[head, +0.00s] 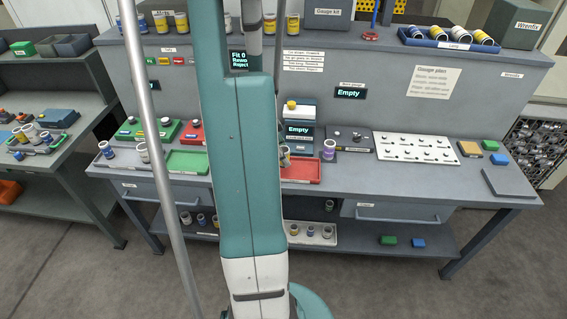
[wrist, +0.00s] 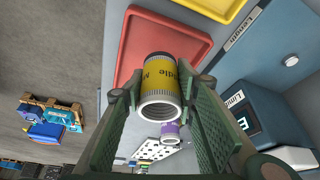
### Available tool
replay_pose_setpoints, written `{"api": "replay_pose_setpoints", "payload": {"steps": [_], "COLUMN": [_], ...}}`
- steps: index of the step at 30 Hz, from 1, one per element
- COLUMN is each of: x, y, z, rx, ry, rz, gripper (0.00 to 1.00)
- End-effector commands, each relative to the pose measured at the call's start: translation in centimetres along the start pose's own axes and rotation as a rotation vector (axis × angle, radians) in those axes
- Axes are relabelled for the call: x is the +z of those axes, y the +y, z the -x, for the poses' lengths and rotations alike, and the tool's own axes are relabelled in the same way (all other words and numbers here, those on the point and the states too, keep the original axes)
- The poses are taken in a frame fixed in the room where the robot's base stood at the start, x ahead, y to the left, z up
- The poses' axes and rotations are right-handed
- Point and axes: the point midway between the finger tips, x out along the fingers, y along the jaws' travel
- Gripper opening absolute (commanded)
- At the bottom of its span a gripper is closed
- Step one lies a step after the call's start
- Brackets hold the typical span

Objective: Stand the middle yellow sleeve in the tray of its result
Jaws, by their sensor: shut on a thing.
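My gripper (wrist: 153,92) is shut on the middle yellow sleeve (wrist: 161,78), a short silver tube with a yellow band and dark lettering that reads partly "Middle". The sleeve's open threaded end faces the wrist camera. In the wrist view it overlaps the edge of the red tray (wrist: 135,38); I cannot tell whether it touches the tray. The red tray also shows in the head view (head: 303,181), and its visible part is bare. A yellow tray (wrist: 222,8) is partly in the wrist view. A green tray (head: 187,162) lies left of my arm, which hides the middle of the bench.
A purple-banded sleeve (head: 329,149) stands right of the red tray. A gauge with an "Empty" display (head: 298,130) is behind it. A white board with knobs (head: 417,148) lies farther right. A grey tray at left (head: 125,160) holds sleeves. The bench's front right is mostly clear.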

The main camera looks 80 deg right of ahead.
Motion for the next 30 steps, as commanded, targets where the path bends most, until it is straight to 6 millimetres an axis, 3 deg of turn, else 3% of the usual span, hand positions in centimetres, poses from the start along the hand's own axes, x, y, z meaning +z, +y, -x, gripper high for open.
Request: {"api": "replay_pose_setpoints", "payload": {"steps": [9, 26, 27, 30], "x": [1.1, 1.4, 1.3, 1.3], "y": [-0.1, 0.0, 0.0, 0.0], "z": [-2.6, -3.3, -3.2, -3.2], "rx": [0.0, 0.0, 0.0, 0.0], "ry": [0.0, 0.0, 0.0, 0.0], "rz": [0.0, 0.0, 0.0, 0.0], "gripper": [0.08, 0.08, 0.33, 0.44]}}
